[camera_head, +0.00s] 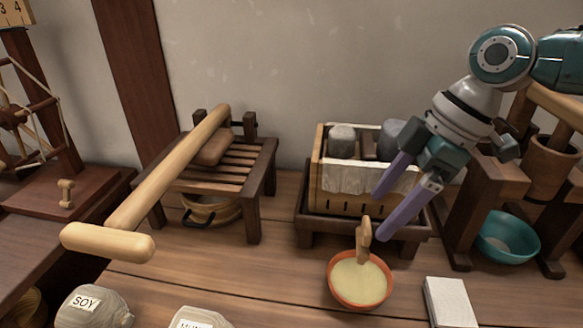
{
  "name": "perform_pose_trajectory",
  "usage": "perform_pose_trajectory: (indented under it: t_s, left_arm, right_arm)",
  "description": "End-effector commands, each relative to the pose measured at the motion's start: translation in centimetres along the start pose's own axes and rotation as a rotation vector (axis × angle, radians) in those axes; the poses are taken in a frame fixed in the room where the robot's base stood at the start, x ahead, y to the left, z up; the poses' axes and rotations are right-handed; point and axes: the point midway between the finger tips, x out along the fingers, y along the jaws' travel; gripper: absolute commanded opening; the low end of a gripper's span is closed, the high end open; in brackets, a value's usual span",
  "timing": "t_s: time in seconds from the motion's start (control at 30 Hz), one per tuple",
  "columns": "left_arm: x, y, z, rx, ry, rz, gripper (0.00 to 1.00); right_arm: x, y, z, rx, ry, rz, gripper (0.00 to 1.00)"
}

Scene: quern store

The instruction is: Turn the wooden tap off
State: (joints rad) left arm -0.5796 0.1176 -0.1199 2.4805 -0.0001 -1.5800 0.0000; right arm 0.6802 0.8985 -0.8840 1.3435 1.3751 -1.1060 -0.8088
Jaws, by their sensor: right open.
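The wooden tap (364,241) appears as a small upright light-brown piece in front of the slatted wooden box (318,170), directly above an orange bowl (334,289) of pale yellow liquid. Where it joins the box, and whether anything flows from it, I cannot tell. My right gripper (379,216) comes in from the upper right. Its two purple fingers are spread apart and empty, with the tips just right of the tap's top. The lower fingertip looks close to the tap; whether it touches is unclear. My left gripper is out of view.
A long wooden T-handled bar (165,175) lies across a slatted stand (262,165) on the left. A teal bowl (507,240) stands at right, a white block (449,303) at front right. Labelled sacks (92,304) sit at the front. Bare table (240,275) lies left of the orange bowl.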

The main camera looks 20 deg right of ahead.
Motion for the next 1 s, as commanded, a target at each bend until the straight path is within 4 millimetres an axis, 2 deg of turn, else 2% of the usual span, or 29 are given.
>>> perform_pose_trajectory:
  t_s: [0.03, 0.2, 0.57, 1.0]
  left_arm:
    - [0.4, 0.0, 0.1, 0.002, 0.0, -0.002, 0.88]
    - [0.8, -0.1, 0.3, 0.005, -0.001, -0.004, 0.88]
    - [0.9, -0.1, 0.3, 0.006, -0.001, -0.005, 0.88]
    - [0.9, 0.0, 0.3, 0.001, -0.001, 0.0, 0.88]
  right_arm:
    - [1.2, 0.0, 0.0, 0.001, 0.001, -0.001, 0.88]
    - [3.2, 0.0, 0.0, 0.0, 0.001, 0.0, 0.88]
    - [3.8, 0.0, 0.0, -0.001, 0.0, 0.001, 0.88]
    - [3.8, 0.0, 0.0, -0.001, 0.0, 0.001, 0.39]
